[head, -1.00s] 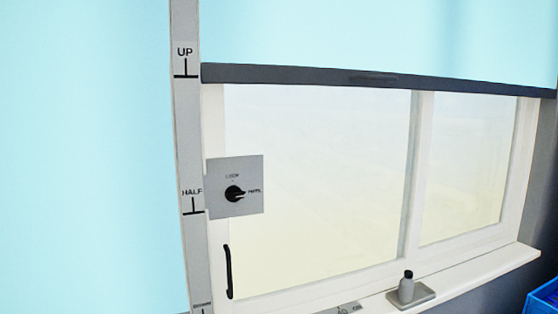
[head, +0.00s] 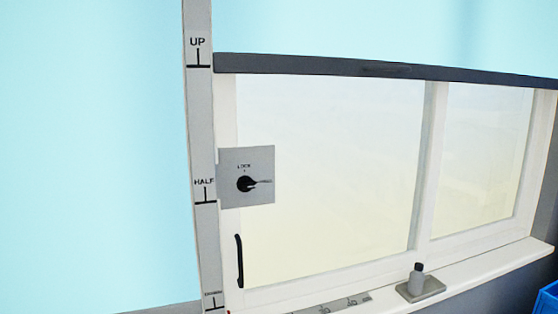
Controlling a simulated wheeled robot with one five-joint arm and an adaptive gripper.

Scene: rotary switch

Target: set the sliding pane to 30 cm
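The sliding pane (head: 330,170) is a white-framed window pane at the left of the window, with a black vertical handle (head: 239,261) low on its left side. A grey plate with a black rotary knob (head: 246,184) sits above the handle. The knob's pointer faces right, toward a small label; "LOCK" is printed above it. A grey scale strip (head: 330,306) with small marks lies on the sill below the pane, partly cut off by the picture's lower edge; its numbers are too small to read surely. My gripper is not in view.
A dark blind bar (head: 390,70) spans the window top. A vertical strip (head: 200,130) at left reads UP and HALF, with a lower mark. A blue crate (head: 546,303) shows at lower right.

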